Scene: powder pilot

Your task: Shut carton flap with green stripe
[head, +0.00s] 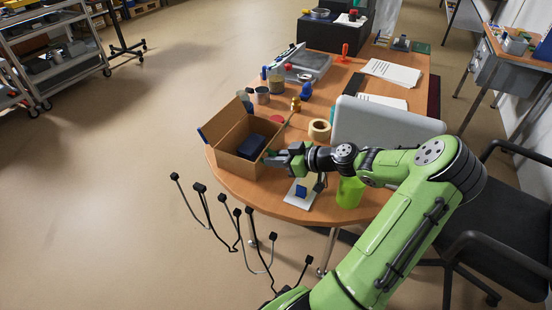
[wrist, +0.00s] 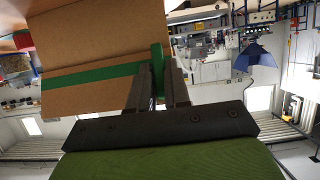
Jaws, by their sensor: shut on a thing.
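The open cardboard carton (head: 237,165) stands on the near left part of the wooden table, with a dark blue thing (head: 251,146) inside. My gripper (head: 272,159) is at the carton's right side. In the wrist view a cardboard panel (wrist: 100,35) with a green stripe (wrist: 95,76) fills the upper left. A green upright piece (wrist: 157,70) at the panel's end sits between my fingers (wrist: 161,82), which are shut on it. It appears to belong to the green-striped flap. In the head view my gripper partly hides this flap.
A tape roll (head: 319,130), several jars and an orange figure (head: 296,104) stand behind the carton. A green cup (head: 350,192) and a white pad (head: 301,194) with a blue piece are near the front edge. A laptop-like grey panel (head: 385,124) stands at the right.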

